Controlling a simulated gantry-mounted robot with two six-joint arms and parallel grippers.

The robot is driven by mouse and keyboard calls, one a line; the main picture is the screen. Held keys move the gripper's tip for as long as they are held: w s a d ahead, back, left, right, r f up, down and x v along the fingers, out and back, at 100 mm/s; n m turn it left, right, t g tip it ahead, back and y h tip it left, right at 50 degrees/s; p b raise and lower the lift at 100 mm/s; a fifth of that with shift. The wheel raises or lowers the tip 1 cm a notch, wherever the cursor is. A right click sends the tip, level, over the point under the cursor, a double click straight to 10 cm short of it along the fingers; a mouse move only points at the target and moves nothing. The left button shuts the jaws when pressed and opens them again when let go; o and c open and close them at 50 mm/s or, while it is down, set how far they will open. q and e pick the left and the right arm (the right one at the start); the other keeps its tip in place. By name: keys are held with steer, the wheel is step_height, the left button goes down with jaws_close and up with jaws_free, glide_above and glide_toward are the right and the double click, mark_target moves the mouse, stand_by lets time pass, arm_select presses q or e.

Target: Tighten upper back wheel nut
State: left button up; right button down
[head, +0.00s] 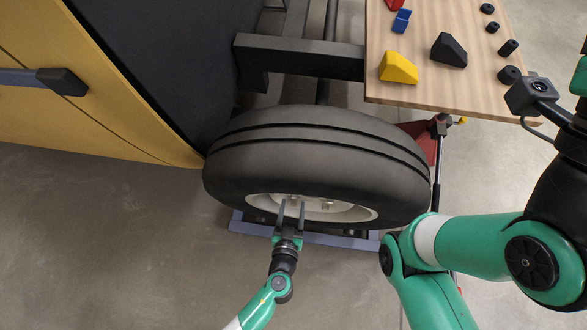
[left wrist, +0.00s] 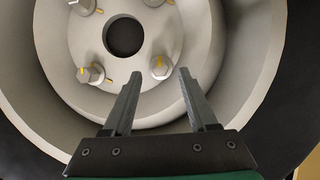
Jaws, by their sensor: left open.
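The back wheel (head: 315,165) has a black tyre and a pale metal rim with a round centre hole (left wrist: 125,36). Several hex nuts with yellow marks ring the hole in the left wrist view. One nut (left wrist: 160,68) shows between and just beyond my left fingertips. Another nut (left wrist: 90,73) lies left of the left finger. Two nuts at the top edge are partly cut off. Which one is the upper back nut I cannot tell. My left gripper (head: 291,207) is open and empty in front of the rim, and it also shows in the left wrist view (left wrist: 155,78). My right gripper's fingers are not visible.
A wooden tabletop (head: 420,35) at upper right bears a yellow block (head: 398,68), a black block (head: 449,50) and small dark parts. A yellow body panel (head: 80,75) stands at left. A bluish bar (head: 325,238) lies under the wheel. Floor at lower left is clear.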

arm_select(q)
steer(key=shift+x, duration=1.25)
steer(key=shift+r, duration=0.15)
steer(key=shift+c, duration=0.9)
jaws_close()
